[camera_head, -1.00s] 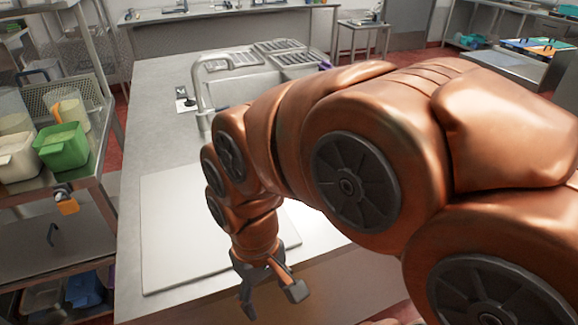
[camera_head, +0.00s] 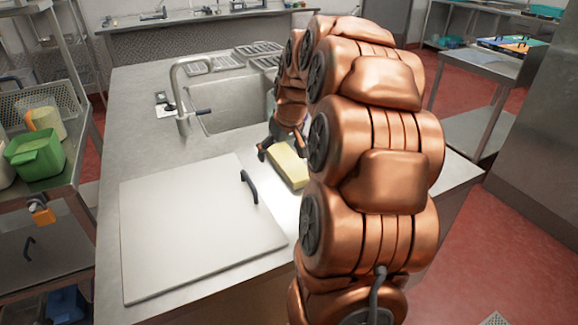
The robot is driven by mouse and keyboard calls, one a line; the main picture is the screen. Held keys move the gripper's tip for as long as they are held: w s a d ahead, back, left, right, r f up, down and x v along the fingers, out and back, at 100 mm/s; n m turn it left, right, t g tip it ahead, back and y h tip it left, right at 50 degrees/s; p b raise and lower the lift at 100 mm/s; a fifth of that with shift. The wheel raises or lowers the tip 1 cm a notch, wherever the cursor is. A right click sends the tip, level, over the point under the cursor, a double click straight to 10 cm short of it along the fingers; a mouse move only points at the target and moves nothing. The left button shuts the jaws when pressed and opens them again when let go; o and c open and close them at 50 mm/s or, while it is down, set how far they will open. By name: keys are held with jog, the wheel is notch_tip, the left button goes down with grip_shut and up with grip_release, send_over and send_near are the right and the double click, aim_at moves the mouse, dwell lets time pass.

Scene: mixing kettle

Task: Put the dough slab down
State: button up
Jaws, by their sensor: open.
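The dough slab (camera_head: 289,168) is a pale yellow block lying on the grey steel counter, just right of the white board. Its right part is hidden behind my arm. My gripper (camera_head: 282,151) points down at the slab's far end, with its fingers open. The left fingertip is beside or just above the slab; I cannot tell if it touches. The right side of the gripper is partly hidden by my arm.
A sink (camera_head: 235,100) with a faucet (camera_head: 178,85) is behind. A rack at left holds a green tub (camera_head: 36,155).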

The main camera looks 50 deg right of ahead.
send_near(289, 160)
jog(key=shift+a+f+h, duration=0.3)
jog(key=shift+a+f, duration=0.25)
jog(key=shift+f, duration=0.25)
jog(key=shift+t, duration=0.3)
jog(key=shift+d+p+x, duration=0.15)
jog(key=shift+p+x, duration=0.05)
jog(key=shift+x, duration=1.7)
jog(key=shift+d+p+x, duration=0.2)
jog(key=shift+x, duration=1.7)
jog(key=shift+r, duration=0.1)
jog(key=shift+c, duration=0.3)
jog(key=c, duration=1.7)
jog(key=shift+r, duration=0.1)
